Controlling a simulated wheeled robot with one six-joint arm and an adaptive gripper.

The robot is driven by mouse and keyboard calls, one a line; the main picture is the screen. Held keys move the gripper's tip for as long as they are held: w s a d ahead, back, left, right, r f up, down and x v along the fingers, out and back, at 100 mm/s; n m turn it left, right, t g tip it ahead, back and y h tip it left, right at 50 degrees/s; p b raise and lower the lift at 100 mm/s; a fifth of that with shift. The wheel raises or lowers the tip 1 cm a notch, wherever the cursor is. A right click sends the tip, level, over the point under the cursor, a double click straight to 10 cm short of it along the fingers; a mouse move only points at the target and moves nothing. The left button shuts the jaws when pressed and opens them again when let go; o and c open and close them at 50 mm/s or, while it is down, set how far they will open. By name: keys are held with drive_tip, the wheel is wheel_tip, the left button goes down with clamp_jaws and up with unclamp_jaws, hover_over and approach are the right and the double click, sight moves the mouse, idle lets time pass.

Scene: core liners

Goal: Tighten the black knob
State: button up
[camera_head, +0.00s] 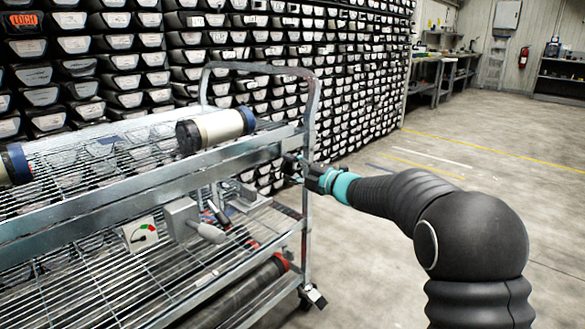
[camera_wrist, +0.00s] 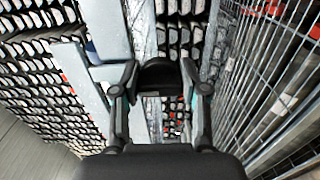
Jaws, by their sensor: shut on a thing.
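The black knob (camera_wrist: 158,76) shows in the wrist view as a dark rounded piece between the two fingers of my gripper (camera_wrist: 159,84). My gripper is shut on it, one finger on each side. In the head view my gripper (camera_head: 293,166) is at the right end of the metal cart, beside its corner post. The knob cannot be made out apart from the fingers there. How tight the knob is cannot be seen.
The wire-shelf cart (camera_head: 262,152) carries cream core liners (camera_head: 222,129) with dark blue caps on top. A gauge box (camera_head: 140,234) and a grey clamp-like fitting (camera_head: 183,219) sit below its rail. Racks of trays stand behind. The floor (camera_head: 480,150) at right is clear.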

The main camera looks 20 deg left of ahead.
drive_tip(key=o, duration=1.1)
drive_tip(key=shift+o, duration=0.2)
drive_tip(key=v, duration=1.2)
drive_tip(key=shift+f, duration=0.1)
